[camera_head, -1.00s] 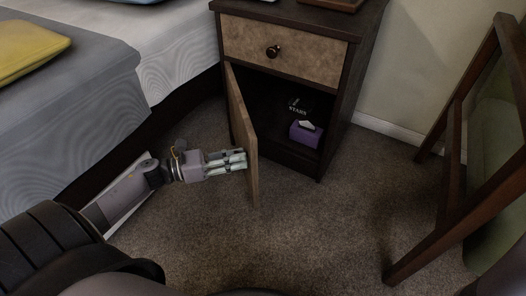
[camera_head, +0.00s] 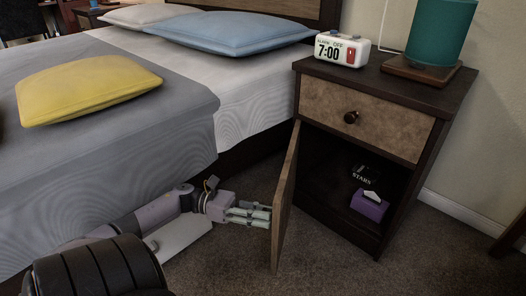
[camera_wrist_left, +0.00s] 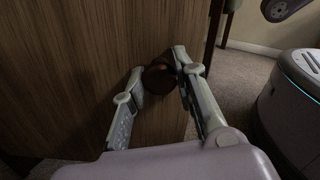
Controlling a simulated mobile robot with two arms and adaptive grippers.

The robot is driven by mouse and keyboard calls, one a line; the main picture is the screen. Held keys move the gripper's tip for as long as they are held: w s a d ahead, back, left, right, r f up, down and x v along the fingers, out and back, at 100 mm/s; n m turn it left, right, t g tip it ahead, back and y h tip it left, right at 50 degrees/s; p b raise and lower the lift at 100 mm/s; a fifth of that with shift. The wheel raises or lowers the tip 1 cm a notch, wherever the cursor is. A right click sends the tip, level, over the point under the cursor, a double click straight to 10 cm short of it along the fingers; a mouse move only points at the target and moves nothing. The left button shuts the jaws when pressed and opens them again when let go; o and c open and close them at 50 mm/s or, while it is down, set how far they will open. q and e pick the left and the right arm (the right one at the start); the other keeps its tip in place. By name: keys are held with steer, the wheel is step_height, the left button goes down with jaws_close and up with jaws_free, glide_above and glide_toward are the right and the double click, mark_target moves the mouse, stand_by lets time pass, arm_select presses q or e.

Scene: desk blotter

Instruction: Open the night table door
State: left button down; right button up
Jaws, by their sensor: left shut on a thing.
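The night table (camera_head: 436,97) stands right of the bed. Its lower door (camera_head: 285,205) is swung wide open to the left, and I see it nearly edge-on. My left gripper (camera_head: 262,215) is at the outer face of the door. In the left wrist view the left gripper (camera_wrist_left: 160,82) has its fingers on either side of a dark round knob (camera_wrist_left: 159,77) on the wood-grain door (camera_wrist_left: 55,75), shut on it. In the head view the door's edge hides the knob. My right gripper is not in view.
Inside the cabinet are a purple tissue box (camera_head: 369,205) and a dark book (camera_head: 366,175). The drawer (camera_head: 366,112) above is closed. An alarm clock (camera_head: 342,49) and a teal lamp (camera_head: 439,30) stand on top. The bed (camera_head: 120,150) is at left; carpet (camera_head: 330,268) in front is clear.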

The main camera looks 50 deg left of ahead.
arm_select(q)
steer(key=c, duration=1.3)
jaws_free()
steer(key=shift+r, duration=0.1)
glide_toward(281, 192)
steer(key=x, duration=0.3)
steer(key=w+x, duration=0.1)
steer(key=x, duration=0.1)
steer(key=shift+w+a, duration=0.1)
steer(key=shift+a, duration=0.15)
